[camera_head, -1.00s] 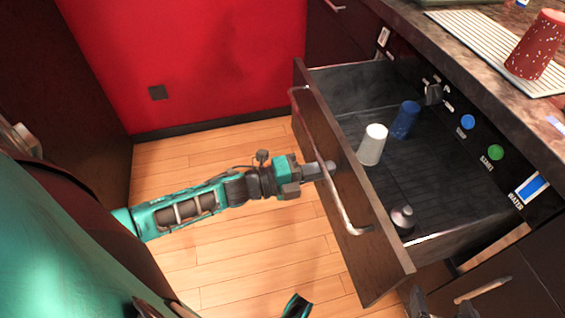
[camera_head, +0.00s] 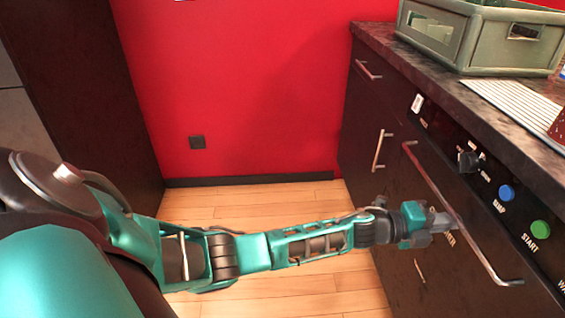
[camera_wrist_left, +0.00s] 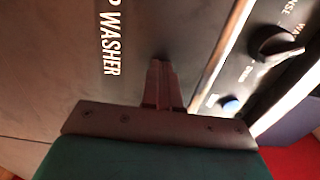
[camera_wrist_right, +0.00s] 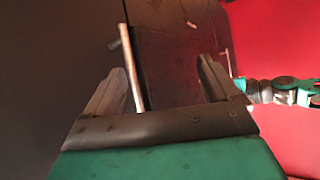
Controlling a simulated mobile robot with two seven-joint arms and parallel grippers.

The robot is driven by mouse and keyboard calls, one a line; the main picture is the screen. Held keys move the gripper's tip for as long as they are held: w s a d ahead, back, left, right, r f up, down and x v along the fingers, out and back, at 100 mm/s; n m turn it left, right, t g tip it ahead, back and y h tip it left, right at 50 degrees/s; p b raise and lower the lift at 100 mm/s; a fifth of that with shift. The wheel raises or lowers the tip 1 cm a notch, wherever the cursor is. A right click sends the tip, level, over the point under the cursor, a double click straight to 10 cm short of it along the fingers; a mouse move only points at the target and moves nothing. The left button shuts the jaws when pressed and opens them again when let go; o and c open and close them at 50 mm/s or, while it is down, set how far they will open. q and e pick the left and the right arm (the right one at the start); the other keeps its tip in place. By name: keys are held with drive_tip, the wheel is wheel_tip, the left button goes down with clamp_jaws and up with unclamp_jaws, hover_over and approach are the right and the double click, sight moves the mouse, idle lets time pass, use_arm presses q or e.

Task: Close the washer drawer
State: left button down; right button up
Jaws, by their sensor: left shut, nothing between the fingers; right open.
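The washer drawer (camera_head: 455,193) has its dark front in line with the cabinet face below the control panel in the head view; its inside is hidden. Its metal handle (camera_head: 424,171) runs along the front. My left gripper (camera_head: 447,220) is shut and empty, its fingertips at the drawer front by the handle; I cannot tell whether they touch. In the left wrist view the closed fingers (camera_wrist_left: 162,82) point at the dark front (camera_wrist_left: 60,60) beside the WASHER lettering. My right gripper (camera_wrist_right: 160,82) is open in the right wrist view, with a metal bar handle (camera_wrist_right: 131,70) showing between its fingers.
The control panel has a black knob (camera_head: 468,162), a blue button (camera_head: 507,193) and a green button (camera_head: 540,230). A green crate (camera_head: 480,40) and a white ribbed mat (camera_head: 515,100) are on the counter. The wooden floor (camera_head: 270,200) left of the cabinets is clear.

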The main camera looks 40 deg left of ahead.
use_arm(q)
drive_tip(key=shift+w+d+r, duration=0.15)
drive_tip(key=shift+w+d, duration=0.35)
drive_tip(key=shift+w, duration=0.05)
drive_tip(key=shift+r, duration=0.1)
